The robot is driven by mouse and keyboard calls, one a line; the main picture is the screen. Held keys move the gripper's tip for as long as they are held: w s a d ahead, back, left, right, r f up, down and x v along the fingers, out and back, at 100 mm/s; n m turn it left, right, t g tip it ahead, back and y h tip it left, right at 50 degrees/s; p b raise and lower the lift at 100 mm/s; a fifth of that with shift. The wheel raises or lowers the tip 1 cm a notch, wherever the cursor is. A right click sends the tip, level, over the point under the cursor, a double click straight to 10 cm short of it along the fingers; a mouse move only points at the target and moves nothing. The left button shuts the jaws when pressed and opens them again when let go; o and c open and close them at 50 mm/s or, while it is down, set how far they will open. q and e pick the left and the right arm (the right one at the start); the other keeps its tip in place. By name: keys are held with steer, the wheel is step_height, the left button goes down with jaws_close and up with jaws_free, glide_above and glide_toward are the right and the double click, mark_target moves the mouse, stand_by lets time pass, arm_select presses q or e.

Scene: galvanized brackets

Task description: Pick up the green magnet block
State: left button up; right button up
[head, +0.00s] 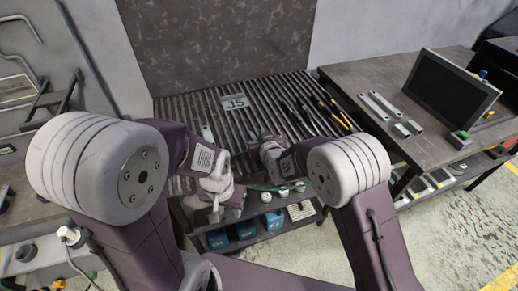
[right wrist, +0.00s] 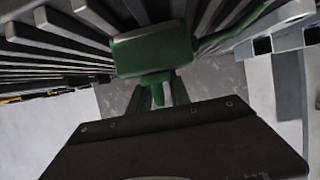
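The green magnet block (right wrist: 152,50) is at the upper middle of the right wrist view, with a short stub pointing down and a green cord running off to the right. My right gripper (right wrist: 159,92) has its dark fingers on either side of the stub, with narrow gaps showing, so it looks open; their tips are hidden by the block. In the head view my right gripper (head: 254,143) is over the slatted bench top, and I cannot make out the block there. My left gripper (head: 216,208) is lower, by the bench's front edge, its fingers too small to read.
The slatted bench (head: 185,110) carries a J5 plate (head: 235,102) and several long tools to the right. Blue bins (head: 246,229) stand on a shelf below.

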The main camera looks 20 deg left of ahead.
steer(key=shift+s+f, duration=0.15)
steer(key=shift+f, duration=0.3)
jaws_close()
stand_by(0.6)
steer(key=shift+r, duration=0.2)
steer(key=r, duration=0.4)
steer(key=shift+w+r, duration=0.2)
steer(key=shift+r, duration=0.05)
steer(key=w+d+r+p, duration=0.2)
steer(key=w+d+r, duration=0.5)
steer(key=d, duration=0.2)
steer(key=shift+w, duration=0.2)
